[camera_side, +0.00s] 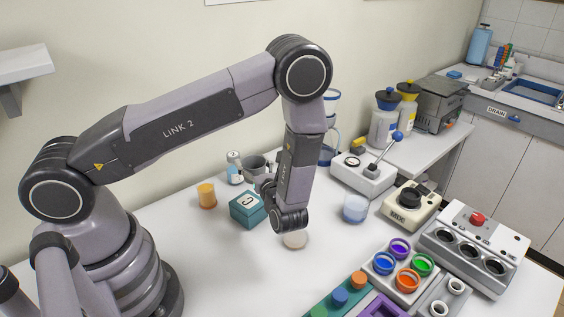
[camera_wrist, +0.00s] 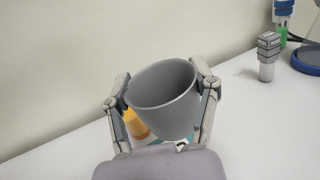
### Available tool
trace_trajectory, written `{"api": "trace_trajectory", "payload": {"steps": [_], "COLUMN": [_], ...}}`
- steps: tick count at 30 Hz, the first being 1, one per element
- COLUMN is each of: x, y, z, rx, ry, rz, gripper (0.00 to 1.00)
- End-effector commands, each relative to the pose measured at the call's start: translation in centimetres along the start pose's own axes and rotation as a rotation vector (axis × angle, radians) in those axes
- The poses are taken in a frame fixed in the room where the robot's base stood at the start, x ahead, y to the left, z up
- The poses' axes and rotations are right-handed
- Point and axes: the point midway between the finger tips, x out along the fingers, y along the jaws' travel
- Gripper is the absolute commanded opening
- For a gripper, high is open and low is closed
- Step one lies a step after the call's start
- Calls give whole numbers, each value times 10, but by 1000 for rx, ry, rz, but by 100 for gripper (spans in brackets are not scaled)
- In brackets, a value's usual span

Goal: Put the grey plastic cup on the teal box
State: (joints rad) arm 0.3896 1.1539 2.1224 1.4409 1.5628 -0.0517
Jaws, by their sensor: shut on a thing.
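The grey plastic cup (camera_side: 251,164) is held off the table by my gripper (camera_side: 260,181), its open mouth up. In the wrist view the cup (camera_wrist: 165,100) sits between the two fingers of my gripper (camera_wrist: 163,92), one on each side, and looks slightly tilted in the picture. The teal box (camera_side: 247,209), with a white label on top, stands on the table just below and in front of the cup in the side view. In the wrist view the cup hides most of the box. The exact gap between cup and box cannot be told.
An orange jar (camera_side: 207,195) stands left of the box, and a small grey-capped bottle (camera_side: 234,167) behind it. A pale round dish (camera_side: 294,239) lies below my wrist. A clear blue beaker (camera_side: 355,207) and a mixer (camera_side: 408,205) stand to the right.

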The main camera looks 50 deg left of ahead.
Motion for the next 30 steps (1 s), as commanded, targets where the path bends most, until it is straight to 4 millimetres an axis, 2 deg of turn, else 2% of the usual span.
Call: {"api": "trace_trajectory", "payload": {"steps": [5,21,30], "x": [7,8,8], "y": [17,14,13], "z": [6,-67,-72], "rx": [3,1,-1], "ry": [-5,-2,-2], "rz": [-104,-132,-132], "gripper": [32,32,32]}}
